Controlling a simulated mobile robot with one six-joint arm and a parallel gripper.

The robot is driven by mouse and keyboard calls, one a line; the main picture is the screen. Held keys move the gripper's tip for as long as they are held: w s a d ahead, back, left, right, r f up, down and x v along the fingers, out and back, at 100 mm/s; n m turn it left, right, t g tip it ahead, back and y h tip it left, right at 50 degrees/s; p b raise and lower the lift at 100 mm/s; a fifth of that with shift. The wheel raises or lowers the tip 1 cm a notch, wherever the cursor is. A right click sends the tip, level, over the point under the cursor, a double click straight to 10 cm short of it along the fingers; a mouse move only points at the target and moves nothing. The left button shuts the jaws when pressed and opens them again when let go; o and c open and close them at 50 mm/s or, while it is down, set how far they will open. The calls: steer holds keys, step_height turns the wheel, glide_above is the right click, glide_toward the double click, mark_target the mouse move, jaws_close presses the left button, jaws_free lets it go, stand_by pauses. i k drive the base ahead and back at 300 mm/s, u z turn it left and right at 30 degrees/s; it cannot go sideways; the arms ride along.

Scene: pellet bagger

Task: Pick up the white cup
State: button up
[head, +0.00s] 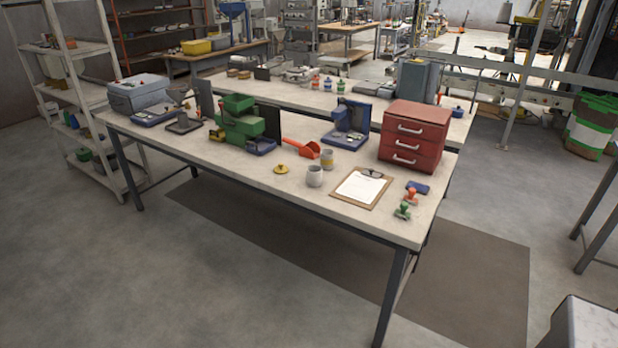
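A plain whitish cup (314,176) stands upright on the near workbench (230,178), close to its front edge and right of the middle. A second pale cup with a yellowish band (327,159) stands just behind it and to the right. A clipboard (361,188) with a white sheet lies to the right of the plain cup. My gripper is not in view.
An orange scoop (303,149) and a yellow lid-like disc (281,169) lie near the cups. Red drawers (414,136), a blue device (347,124), green bins (238,122) and two stamps (407,204) share the bench. The floor in front is clear.

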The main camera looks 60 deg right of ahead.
mark_target(314, 180)
steer(key=u, duration=0.05)
steer(key=i, duration=0.95)
steer(key=z, duration=0.05)
